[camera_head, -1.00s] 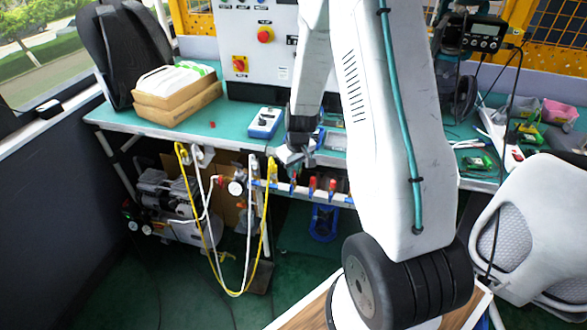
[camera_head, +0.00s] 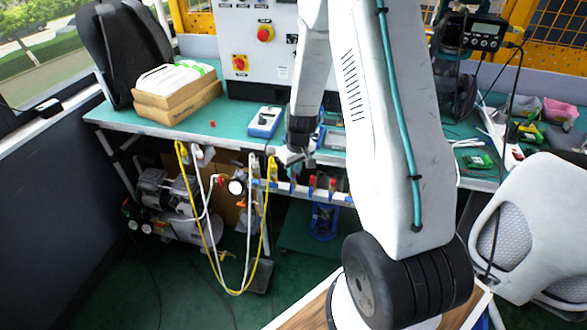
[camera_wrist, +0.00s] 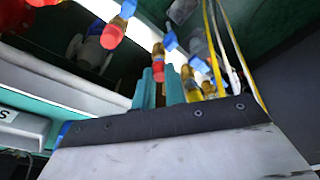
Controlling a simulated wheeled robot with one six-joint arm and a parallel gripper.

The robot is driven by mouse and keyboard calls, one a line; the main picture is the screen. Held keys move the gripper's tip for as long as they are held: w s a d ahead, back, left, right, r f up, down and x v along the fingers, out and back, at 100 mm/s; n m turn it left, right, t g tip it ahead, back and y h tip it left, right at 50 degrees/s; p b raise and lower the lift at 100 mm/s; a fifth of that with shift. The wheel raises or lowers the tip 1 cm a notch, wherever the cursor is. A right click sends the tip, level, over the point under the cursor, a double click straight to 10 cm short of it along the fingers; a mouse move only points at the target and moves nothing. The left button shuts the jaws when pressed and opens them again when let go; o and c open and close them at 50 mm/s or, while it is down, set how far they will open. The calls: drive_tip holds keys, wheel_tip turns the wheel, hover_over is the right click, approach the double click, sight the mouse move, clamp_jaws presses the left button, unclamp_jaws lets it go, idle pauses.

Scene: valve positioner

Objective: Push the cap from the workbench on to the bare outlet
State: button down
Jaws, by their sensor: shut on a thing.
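My gripper (camera_head: 292,157) is at the front edge of the workbench (camera_head: 225,119), over the pipe with the outlets. In the wrist view its two teal fingers (camera_wrist: 160,82) are closed around a small red cap (camera_wrist: 158,69). The cap is in line with a brass outlet (camera_wrist: 158,50); I cannot tell whether it is seated on it. Another brass outlet with a red cap (camera_wrist: 112,34) is to the left in the wrist view. In the head view the held cap is mostly hidden by my gripper. A small red piece (camera_head: 212,124) lies on the workbench.
Other red-capped outlets (camera_head: 332,185) stand close on the right. A blue-and-white box (camera_head: 264,121) stands on the bench behind. A chair (camera_head: 535,225) is at the right.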

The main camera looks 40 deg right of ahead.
drive_tip(key=shift+f, duration=0.4)
drive_tip(key=c, duration=1.4)
unclamp_jaws()
drive_tip(key=shift+o, duration=0.2)
wheel_tip(320, 180, up, 8)
drive_tip(key=s, duration=0.1)
drive_tip(key=s+a+r, duration=0.8)
drive_tip(key=s+r, duration=0.4)
drive_tip(key=s, duration=0.1)
drive_tip(key=s+a+r, duration=0.9)
drive_tip(key=s+r, duration=0.4)
drive_tip(key=shift+r, duration=0.15)
